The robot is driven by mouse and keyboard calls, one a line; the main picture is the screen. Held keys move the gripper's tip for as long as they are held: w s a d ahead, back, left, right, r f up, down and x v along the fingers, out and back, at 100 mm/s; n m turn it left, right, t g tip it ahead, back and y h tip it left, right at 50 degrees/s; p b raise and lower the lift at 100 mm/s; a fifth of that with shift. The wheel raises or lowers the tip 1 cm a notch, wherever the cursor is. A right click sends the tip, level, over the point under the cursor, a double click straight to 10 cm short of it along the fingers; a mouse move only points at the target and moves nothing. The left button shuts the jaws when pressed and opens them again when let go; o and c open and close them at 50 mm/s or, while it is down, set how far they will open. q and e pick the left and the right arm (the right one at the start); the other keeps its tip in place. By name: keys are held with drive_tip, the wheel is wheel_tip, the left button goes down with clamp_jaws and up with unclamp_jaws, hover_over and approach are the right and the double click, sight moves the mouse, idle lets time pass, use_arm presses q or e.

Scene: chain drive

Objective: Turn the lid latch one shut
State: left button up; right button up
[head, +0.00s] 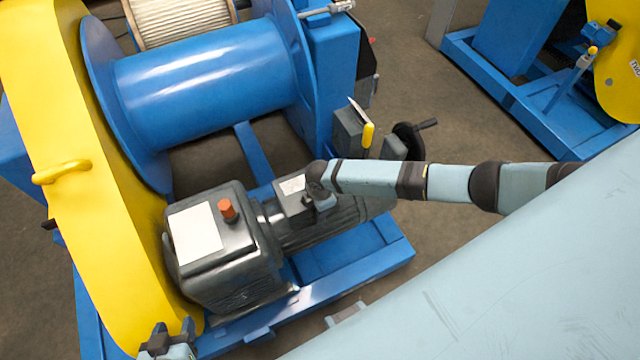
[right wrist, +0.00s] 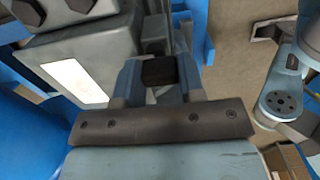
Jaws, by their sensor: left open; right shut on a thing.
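The yellow chain guard (head: 105,215) runs down the left of the head view and has a yellow handle (head: 62,171). A small dark piece (head: 49,225) juts from its left edge; I cannot tell whether it is a lid latch. My left gripper (head: 172,330) is open at the bottom edge, close to the guard's lower end, with nothing seen between its fingers. My right gripper (right wrist: 158,75) is shut on a small dark block (right wrist: 158,71) in the right wrist view. In the head view my right arm reaches the motor, where its fingers cannot be made out.
A gearbox (head: 225,250) with a white label and an orange plug (head: 228,210) stands beside the guard. Behind are a blue drum (head: 205,75), a yellow-handled lever (head: 368,135) and a dark crank wheel (head: 410,138). Another blue frame (head: 520,110) stands back right, across open floor.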

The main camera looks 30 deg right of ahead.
drive_tip(key=shift+a, duration=0.1)
drive_tip(key=o, duration=0.9)
drive_tip(key=shift+r, duration=0.1)
drive_tip(key=shift+w, duration=0.15)
drive_tip(key=shift+r, duration=0.15)
drive_tip(key=shift+w+r+p, duration=0.1)
drive_tip(key=shift+r+p, duration=0.6)
drive_tip(key=shift+p, duration=0.1)
drive_tip(key=r+p, duration=0.6)
drive_tip(key=shift+s+r+p, duration=0.1)
drive_tip(key=shift+s+p, duration=0.2)
drive_tip(key=shift+s, duration=0.05)
